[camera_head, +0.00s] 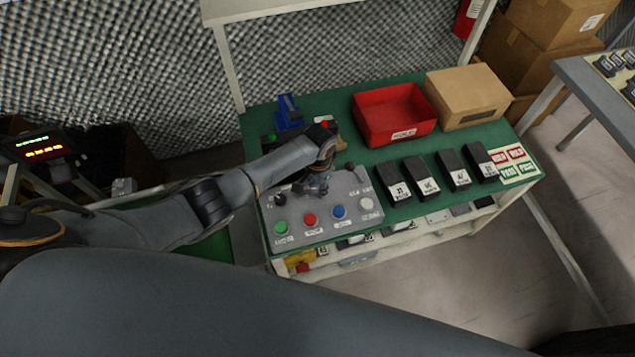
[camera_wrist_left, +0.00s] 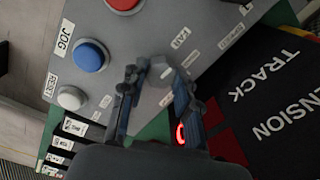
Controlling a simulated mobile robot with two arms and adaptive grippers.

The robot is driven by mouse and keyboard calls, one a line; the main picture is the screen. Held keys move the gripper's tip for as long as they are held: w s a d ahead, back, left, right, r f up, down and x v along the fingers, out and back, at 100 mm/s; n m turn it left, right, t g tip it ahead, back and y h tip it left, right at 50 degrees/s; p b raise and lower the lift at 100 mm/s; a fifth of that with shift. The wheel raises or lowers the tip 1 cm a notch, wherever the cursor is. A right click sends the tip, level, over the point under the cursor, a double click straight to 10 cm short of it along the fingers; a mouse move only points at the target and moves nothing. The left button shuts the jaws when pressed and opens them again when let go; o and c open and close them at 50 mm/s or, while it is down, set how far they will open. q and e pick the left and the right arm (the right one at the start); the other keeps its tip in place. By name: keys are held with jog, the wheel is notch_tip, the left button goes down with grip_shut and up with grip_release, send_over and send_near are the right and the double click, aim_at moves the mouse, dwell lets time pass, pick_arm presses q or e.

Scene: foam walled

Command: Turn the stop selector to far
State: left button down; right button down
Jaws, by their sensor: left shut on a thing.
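The grey control panel (camera_head: 290,238) lies on the green bench top, with green, red, blue and white buttons along its front. My left gripper (camera_head: 317,187) is over the middle of the panel and hides the knob under it in the head view. My right gripper is not in view.
A red bin (camera_head: 392,114) and a cardboard box (camera_head: 467,97) stand at the bench's back. Several black blocks (camera_head: 421,178) stand right of the panel. The blue button (camera_wrist_left: 89,57) and white button (camera_wrist_left: 71,98) lie near my fingers. A black printed surface (camera_wrist_left: 268,95) is beside the panel.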

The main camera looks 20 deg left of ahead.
pick_arm(q)
jog(key=shift+n, duration=0.6)
jog(key=c, duration=1)
grip_release()
jog(key=shift+r, duration=0.15)
notch_tip(320, 180, up, 12)
jog(key=shift+s+d+f, duration=0.1)
jog(key=shift+f, duration=0.05)
